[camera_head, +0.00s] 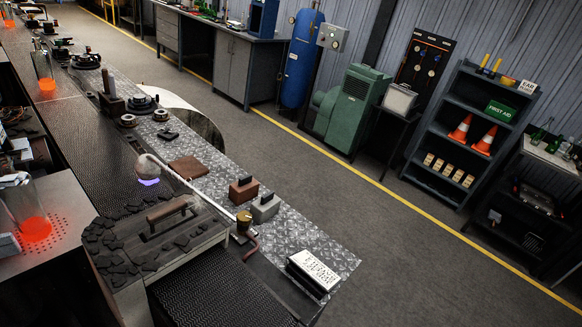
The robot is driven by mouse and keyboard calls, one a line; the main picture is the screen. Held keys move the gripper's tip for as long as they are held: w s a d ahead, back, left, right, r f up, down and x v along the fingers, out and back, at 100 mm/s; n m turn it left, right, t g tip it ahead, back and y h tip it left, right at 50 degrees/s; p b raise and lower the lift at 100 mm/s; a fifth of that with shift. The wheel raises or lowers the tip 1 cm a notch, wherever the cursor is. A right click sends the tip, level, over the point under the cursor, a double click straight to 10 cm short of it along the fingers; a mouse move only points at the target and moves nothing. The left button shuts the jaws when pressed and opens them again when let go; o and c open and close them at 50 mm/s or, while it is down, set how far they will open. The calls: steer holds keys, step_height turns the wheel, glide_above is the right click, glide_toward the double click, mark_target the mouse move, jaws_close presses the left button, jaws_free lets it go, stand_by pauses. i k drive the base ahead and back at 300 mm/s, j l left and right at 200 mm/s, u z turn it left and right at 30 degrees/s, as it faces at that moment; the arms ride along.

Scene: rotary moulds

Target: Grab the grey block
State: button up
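The grey block (265,209) is small and light grey, with a dark piece on top. It rests on the diamond-plate metal strip (296,236) along the bench's right side. A similar reddish-brown block (243,193) stands just to its upper left, very close to it. My gripper is not in view, so I see nothing of its fingers or of anything in them.
A long thin rod (192,186) with a pale rounded end lies left of the blocks. A small brass-coloured cup (243,222) stands just below left of the grey block. A white lettered panel (313,272) lies nearer. The floor (330,190) to the right is open.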

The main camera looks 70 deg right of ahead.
mark_target(263, 209)
steer(key=z, duration=1.55)
